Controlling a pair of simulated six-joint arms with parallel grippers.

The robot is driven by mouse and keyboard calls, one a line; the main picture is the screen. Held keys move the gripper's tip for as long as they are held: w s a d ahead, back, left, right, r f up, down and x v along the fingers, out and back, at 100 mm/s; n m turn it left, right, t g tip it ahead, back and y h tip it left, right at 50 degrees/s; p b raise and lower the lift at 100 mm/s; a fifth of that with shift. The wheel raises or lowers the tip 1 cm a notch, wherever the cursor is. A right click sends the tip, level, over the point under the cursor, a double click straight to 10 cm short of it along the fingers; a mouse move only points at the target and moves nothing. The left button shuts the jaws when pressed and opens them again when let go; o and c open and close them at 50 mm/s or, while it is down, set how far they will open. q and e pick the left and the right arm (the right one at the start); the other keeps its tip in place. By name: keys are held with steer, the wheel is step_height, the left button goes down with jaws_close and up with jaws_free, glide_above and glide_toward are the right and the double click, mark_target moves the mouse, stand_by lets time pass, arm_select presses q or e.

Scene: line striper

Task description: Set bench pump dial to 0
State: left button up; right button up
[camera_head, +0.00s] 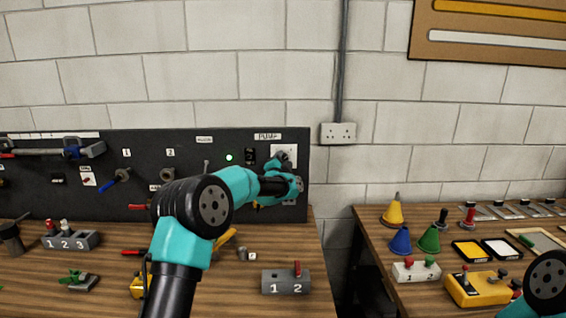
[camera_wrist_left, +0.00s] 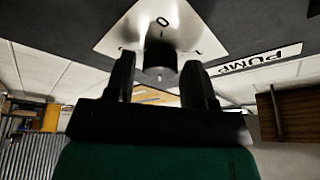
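The pump dial is a dark knob (camera_wrist_left: 160,66) on a white plate (camera_wrist_left: 150,28) with a "0" mark, in the left wrist view. Which mark the knob points at, I cannot tell. The plate (camera_head: 286,152) also shows in the head view, under the PUMP label (camera_head: 267,136) on the black panel. My left gripper (camera_wrist_left: 160,88) is open in front of the dial, one finger on either side of the knob. A gap shows on the knob's left; the right finger looks very near it. In the head view my left arm hides the knob. My right gripper is out of view.
The black panel (camera_head: 100,150) carries valves, switches and a green light (camera_head: 229,157). A grey block marked 1 2 (camera_head: 286,284) with a red lever stands on the left bench below. Cones and a yellow box (camera_head: 478,290) stand on the right bench, beyond a gap.

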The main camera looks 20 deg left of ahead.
arm_select(q)
steer(key=c, duration=0.7)
steer(key=shift+o, duration=0.2)
